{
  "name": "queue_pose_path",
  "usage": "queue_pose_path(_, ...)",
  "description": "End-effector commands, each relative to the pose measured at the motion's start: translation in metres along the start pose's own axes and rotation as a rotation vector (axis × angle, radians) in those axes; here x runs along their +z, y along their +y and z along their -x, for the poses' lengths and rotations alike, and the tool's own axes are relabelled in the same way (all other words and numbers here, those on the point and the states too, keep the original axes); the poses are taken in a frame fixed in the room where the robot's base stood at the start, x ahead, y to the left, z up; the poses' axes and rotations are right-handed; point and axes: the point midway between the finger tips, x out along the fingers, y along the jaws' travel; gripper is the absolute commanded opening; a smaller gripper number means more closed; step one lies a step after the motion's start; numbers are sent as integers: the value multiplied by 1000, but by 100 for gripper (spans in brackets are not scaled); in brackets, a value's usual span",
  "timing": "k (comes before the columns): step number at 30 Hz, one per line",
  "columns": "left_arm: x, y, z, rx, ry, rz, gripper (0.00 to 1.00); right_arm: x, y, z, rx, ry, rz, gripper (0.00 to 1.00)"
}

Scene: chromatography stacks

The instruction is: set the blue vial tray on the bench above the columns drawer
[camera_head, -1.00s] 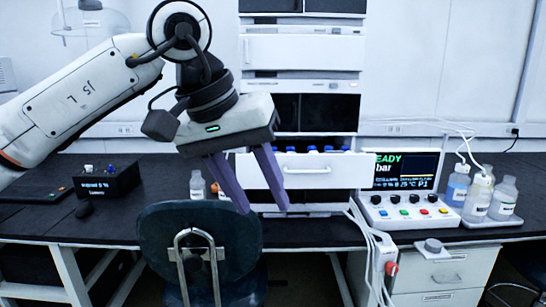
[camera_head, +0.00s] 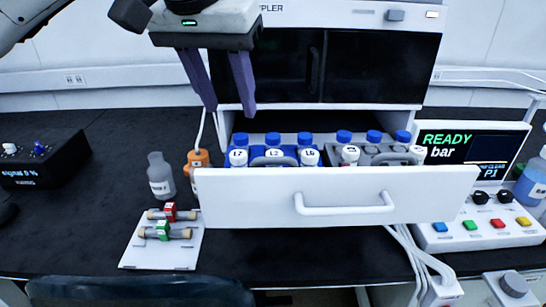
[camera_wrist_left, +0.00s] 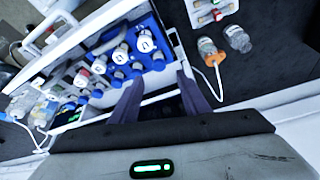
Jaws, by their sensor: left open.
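The blue vial tray (camera_head: 258,161) sits inside the open white drawer (camera_head: 250,205) of the instrument stack, on its left side. It holds several white-labelled vials with blue caps and has a raised handle in its middle. My left gripper (camera_head: 229,109) is open and empty, fingers pointing down, above and behind the tray's left part in the head view. In the left wrist view the blue tray (camera_wrist_left: 124,108) lies just beyond the open fingers (camera_wrist_left: 160,84), apart from them. My right gripper is not in view. I cannot make out the columns drawer for certain.
A grey vial tray (camera_head: 372,160) stands right of the blue one. On the bench left are a white column holder (camera_head: 160,257), a grey bottle (camera_head: 160,177) and an orange-collared bottle (camera_head: 197,160). A control panel (camera_head: 485,225) stands right. Bare bench (camera_head: 265,260) lies in front of the drawer.

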Motion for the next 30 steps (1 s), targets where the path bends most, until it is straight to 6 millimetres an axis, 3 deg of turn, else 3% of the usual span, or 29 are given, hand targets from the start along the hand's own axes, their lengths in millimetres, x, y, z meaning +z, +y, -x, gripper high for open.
queue_pose_path(4, 1, 0, -25, 0, -3, 0, 42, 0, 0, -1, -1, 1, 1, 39)
queue_pose_path(11, 2, 0, -44, 1, -2, 0, 42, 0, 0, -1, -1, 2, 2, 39)
queue_pose_path(19, 5, 1, -82, 2, -3, 1, 42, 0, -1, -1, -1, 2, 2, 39)
queue_pose_path(27, 4, 1, -88, 1, -1, 0, 42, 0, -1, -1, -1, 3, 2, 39)
queue_pose_path(30, 4, 1, -88, 2, -1, 0, 25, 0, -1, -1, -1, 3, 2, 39)
